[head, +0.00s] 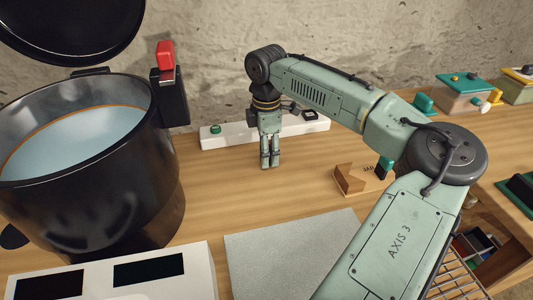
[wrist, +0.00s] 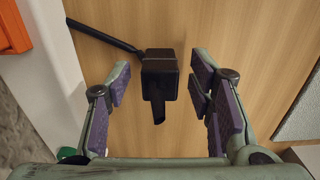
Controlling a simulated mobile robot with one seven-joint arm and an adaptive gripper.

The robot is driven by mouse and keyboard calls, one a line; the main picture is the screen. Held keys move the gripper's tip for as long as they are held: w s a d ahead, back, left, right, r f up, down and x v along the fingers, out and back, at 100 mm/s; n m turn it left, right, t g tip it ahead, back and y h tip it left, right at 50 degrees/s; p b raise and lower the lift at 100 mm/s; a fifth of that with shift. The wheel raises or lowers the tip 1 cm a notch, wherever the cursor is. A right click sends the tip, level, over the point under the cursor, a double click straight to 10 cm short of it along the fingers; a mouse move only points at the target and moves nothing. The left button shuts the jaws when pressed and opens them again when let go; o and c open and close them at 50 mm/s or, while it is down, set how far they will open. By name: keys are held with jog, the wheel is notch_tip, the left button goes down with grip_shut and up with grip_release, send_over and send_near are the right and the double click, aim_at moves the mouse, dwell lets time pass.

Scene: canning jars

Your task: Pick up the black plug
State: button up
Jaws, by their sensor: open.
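The black plug (wrist: 160,78) lies on the wooden table in the wrist view, with its black cord (wrist: 104,36) running to the upper left. My gripper (wrist: 158,100) is open, with one purple-padded finger on each side of the plug. Gaps show between the plug and both fingers. In the head view my gripper (head: 270,162) points down in front of the white power strip (head: 228,133). I cannot make out the plug in the head view; the gripper seems to hide it.
A large black pot (head: 150,195) with an open lid stands at the left. A grey mat (head: 285,255) and a white panel (head: 190,270) lie in front. A brown cardboard holder (head: 345,182) stands right of my gripper. An orange object (wrist: 14,30) shows at the wrist view's upper left.

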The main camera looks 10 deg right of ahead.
jog(key=shift+c, duration=0.3)
grip_shut()
dwell(0.3)
